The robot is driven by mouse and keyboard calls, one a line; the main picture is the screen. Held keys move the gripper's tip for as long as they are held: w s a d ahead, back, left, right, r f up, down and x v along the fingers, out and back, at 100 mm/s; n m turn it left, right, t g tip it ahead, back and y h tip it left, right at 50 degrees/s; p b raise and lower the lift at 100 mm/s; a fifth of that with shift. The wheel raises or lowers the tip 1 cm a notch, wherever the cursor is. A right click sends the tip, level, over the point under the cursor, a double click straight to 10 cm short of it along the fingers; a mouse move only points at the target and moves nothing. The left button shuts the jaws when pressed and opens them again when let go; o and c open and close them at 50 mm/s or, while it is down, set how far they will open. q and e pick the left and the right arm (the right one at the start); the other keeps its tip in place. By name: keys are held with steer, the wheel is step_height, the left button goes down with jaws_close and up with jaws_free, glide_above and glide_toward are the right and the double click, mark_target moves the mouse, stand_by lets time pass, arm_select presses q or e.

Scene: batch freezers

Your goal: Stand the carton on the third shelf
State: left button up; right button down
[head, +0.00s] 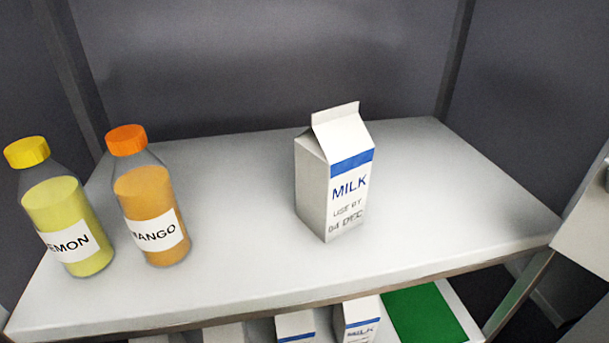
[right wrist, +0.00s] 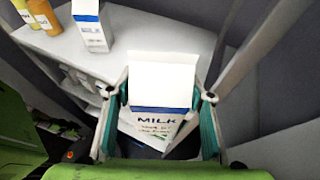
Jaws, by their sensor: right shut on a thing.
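A white milk carton (right wrist: 163,82) with a blue band is between the two fingers of my right gripper (right wrist: 160,92) in the right wrist view. The gripper is shut on it, one finger on each side, and its label reads MILK. My left gripper is in neither view. I cannot tell which shelf is the third.
A lemon bottle (head: 62,215) and a mango bottle (head: 150,205) stand at the shelf's left. The shelf's right part is bare. Below its front edge, a lower level holds several cartons (head: 358,318) and a green patch (head: 425,312). Posts (right wrist: 262,50) rise beside the held carton.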

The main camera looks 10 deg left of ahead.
steer(key=shift+w+a+r, duration=0.15)
steer(key=shift+w, duration=0.05)
steer(key=shift+w+a+r+p, duration=0.2)
steer(key=shift+a+r+p, duration=0.05)
steer(key=shift+p, duration=0.55)
arm_select(q)
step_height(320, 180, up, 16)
steer(key=p, duration=1.4)
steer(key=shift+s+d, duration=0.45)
arm_select(e)
steer(key=w+r+x, duration=0.1)
steer(key=r+x, duration=0.1)
steer(key=x, duration=1.5)
steer(key=shift+a+r, duration=0.25)
steer(key=shift+r, duration=0.05)
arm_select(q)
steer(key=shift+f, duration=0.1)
